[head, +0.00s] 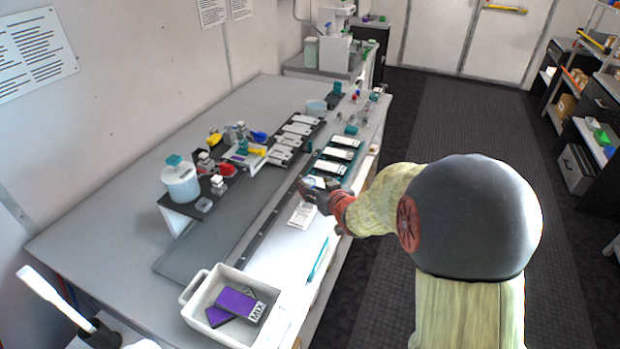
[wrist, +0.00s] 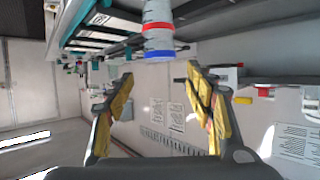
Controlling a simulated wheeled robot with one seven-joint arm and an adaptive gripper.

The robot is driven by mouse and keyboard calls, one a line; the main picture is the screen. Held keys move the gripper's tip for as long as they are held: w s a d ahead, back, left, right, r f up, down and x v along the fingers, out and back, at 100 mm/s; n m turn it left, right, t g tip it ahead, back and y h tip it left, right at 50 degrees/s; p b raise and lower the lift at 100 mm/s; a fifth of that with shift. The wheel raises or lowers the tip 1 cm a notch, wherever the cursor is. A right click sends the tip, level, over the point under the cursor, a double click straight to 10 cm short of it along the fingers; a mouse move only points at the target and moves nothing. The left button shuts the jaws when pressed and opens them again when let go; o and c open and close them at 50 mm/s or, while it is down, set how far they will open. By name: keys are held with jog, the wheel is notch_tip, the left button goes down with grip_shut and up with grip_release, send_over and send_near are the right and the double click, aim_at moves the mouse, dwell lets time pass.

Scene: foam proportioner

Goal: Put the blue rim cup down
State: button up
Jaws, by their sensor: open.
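The blue rim cup (wrist: 158,38) shows at the top middle of the wrist view. It is pale, with a red band and a blue rim toward the bottom of that view, which looks upside down. My gripper (wrist: 157,78) is open, its yellow-padded fingers spread wide with nothing between them. The cup lies just past the fingertips, in line with the gap, and appears apart from both. In the head view, my gripper (head: 314,194) is low over the bench's right side, near the dark trays. I cannot clearly make out the cup there.
A white bin (head: 205,322) with purple boxes sits at the bench's near end. A teal-lidded jar (head: 181,186) stands on a raised shelf at left. Teal racks (head: 338,152) lie just beyond my gripper. A white card (head: 302,215) lies on the near side.

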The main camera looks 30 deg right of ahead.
jog(key=s+a+r+g+h+p, duration=0.1)
jog(key=s+a+r+g, duration=0.15)
jog(key=s+r, duration=0.35)
jog(key=s+a+r+g, duration=0.1)
jog(key=s+a+r, duration=0.3)
jog(key=s, duration=0.3)
jog(key=s+a+r+g+y, duration=0.1)
jog(key=s+a+g, duration=0.1)
jog(key=s+a, duration=0.4)
jog(key=s+a+r+n+g+y, duration=0.1)
jog(key=s+a, duration=0.5)
jog(key=s, duration=0.7)
jog(key=shift+r+g+y, duration=0.15)
jog(key=shift+g+y, duration=0.15)
jog(key=shift+g, duration=0.35)
jog(key=shift+a, duration=0.1)
